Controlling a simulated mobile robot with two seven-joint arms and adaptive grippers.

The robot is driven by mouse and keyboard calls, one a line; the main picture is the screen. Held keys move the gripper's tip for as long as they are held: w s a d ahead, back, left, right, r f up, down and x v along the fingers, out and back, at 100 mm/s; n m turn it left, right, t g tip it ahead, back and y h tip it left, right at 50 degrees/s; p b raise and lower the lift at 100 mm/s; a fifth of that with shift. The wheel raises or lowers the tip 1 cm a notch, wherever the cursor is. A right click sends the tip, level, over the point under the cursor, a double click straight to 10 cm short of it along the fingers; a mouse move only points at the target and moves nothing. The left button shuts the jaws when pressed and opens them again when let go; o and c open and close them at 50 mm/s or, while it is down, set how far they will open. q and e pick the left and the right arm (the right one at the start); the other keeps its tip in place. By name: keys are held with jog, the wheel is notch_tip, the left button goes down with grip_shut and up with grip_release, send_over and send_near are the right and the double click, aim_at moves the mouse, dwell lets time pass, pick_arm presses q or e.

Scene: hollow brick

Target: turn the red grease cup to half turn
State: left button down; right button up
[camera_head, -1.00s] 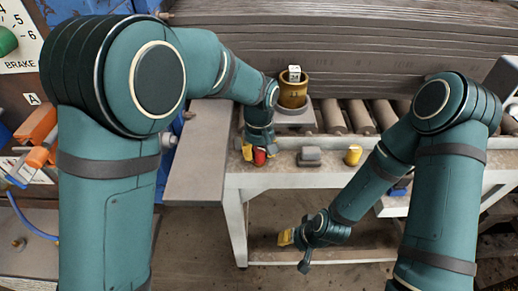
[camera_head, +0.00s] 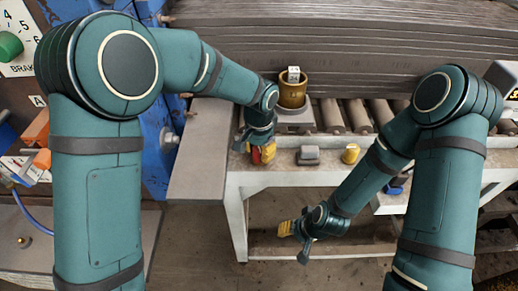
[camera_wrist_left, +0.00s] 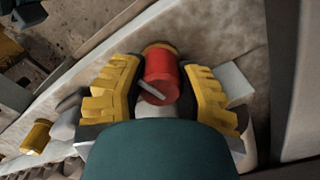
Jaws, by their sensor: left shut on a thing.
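The red grease cup (camera_wrist_left: 162,80) sits between the yellow ridged fingers of my left gripper (camera_wrist_left: 160,92) in the left wrist view. A pale pointer mark lies slantwise on its end face, and a brass-coloured part shows behind it. In the head view, the cup (camera_head: 269,152) is partly hidden by a yellow finger at the front edge of the bench. My left gripper (camera_head: 257,154) is shut on it. My right gripper (camera_head: 295,240) hangs low, well away from the cup, with its fingers apart and nothing between them.
A brown pot (camera_head: 293,93) with a white tag stands behind, beside the rollers (camera_head: 357,115). A grey plate (camera_head: 203,150) juts out at left.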

pick_arm(q)
jog(key=shift+m, duration=1)
jog(key=c, duration=0.8)
grip_release()
jog(key=shift+c, duration=0.2)
